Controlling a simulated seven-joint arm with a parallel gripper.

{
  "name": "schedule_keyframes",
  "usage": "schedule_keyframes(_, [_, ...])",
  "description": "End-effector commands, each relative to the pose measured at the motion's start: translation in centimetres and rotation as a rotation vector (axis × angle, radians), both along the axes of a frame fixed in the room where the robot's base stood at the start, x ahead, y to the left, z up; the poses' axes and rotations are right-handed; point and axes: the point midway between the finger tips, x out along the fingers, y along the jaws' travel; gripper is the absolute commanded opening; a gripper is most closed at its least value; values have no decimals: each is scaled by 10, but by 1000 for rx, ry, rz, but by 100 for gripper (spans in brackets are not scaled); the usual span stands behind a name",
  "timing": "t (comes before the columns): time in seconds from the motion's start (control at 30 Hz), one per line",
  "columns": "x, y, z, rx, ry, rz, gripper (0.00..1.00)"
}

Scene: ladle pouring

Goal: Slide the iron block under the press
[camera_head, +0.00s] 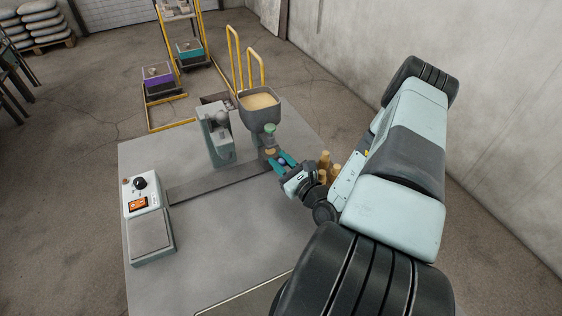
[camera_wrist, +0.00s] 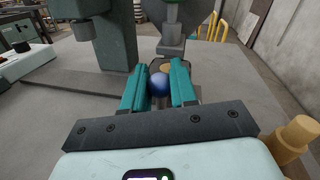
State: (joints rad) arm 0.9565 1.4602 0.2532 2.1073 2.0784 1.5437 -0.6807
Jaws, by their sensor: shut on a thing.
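My gripper (camera_head: 278,162) is at the right end of the dark rail, its teal fingers closed on either side of a blue ball knob (camera_wrist: 159,85). A grey stem shows below the knob. Just beyond the knob is a dark grey block (camera_wrist: 184,66) with a tan round top, which I take to be the iron block; the fingers partly hide it. It sits beneath the hopper's spout (camera_wrist: 171,45). The grey-green press (camera_head: 219,140) stands to its left behind the rail, also seen in the wrist view (camera_wrist: 115,45).
The flat dark rail (camera_head: 205,183) runs left from the block toward a scale (camera_head: 150,240). A hopper of tan grain (camera_head: 260,102) rises above the block. The front table surface (camera_head: 220,240) is clear.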

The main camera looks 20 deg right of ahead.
Motion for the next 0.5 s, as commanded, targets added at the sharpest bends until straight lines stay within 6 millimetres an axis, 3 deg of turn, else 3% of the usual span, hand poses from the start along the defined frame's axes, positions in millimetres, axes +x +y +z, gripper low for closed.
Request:
schedule_keyframes(0.17, [0, 26, -1, 8, 2, 5, 0])
schedule_keyframes(0.5, [0, 117, -1, 6, 2, 5, 0])
